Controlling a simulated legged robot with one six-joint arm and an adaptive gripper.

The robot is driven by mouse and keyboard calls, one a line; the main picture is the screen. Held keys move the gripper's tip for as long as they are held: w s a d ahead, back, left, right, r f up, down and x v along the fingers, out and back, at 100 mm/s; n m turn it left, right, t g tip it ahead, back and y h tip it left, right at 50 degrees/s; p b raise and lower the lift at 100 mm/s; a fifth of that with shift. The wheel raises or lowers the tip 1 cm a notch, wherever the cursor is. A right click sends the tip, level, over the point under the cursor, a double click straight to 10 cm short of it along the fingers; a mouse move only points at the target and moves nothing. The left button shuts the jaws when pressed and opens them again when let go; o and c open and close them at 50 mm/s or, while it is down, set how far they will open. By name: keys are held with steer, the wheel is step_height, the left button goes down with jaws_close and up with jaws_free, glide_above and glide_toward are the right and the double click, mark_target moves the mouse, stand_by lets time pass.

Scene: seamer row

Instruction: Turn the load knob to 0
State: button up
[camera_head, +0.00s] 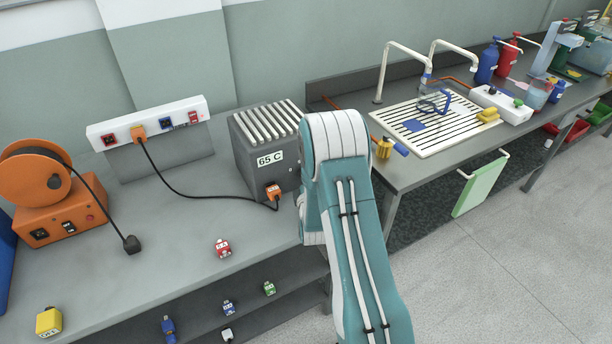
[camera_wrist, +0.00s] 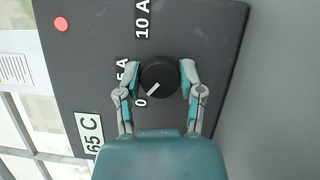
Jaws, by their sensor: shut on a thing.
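The load knob (camera_wrist: 160,75) is a round black dial on a dark panel in the wrist view. A white mark on its face slants to the lower left, toward the printed 0. The labels 5 A and 10 A lie further up the panel. My gripper (camera_wrist: 157,78) has one finger on each side of the knob and is shut on it. In the head view my own arm hides the gripper and the knob. The load box (camera_head: 262,160), marked 65 C, stands on the bench just left of my arm.
A red round light (camera_wrist: 61,24) is on the panel. An orange plug (camera_head: 272,190) with a black cable is in the load box. A socket strip (camera_head: 150,122) and an orange cable reel (camera_head: 35,178) are to the left. A sink drainer (camera_head: 440,118) is to the right.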

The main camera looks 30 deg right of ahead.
steer(key=shift+a+f+n, duration=0.15)
steer(key=shift+f+n, duration=0.1)
steer(key=shift+n, duration=0.45)
steer(key=shift+f+n+t, duration=0.1)
steer(key=shift+n+t, duration=0.2)
steer(key=o, duration=1.2)
steer(key=shift+c, duration=0.2)
steer(key=shift+a, duration=0.1)
steer(key=shift+r, duration=0.2)
steer(key=v, duration=1.2)
steer(key=shift+w+f, duration=0.1)
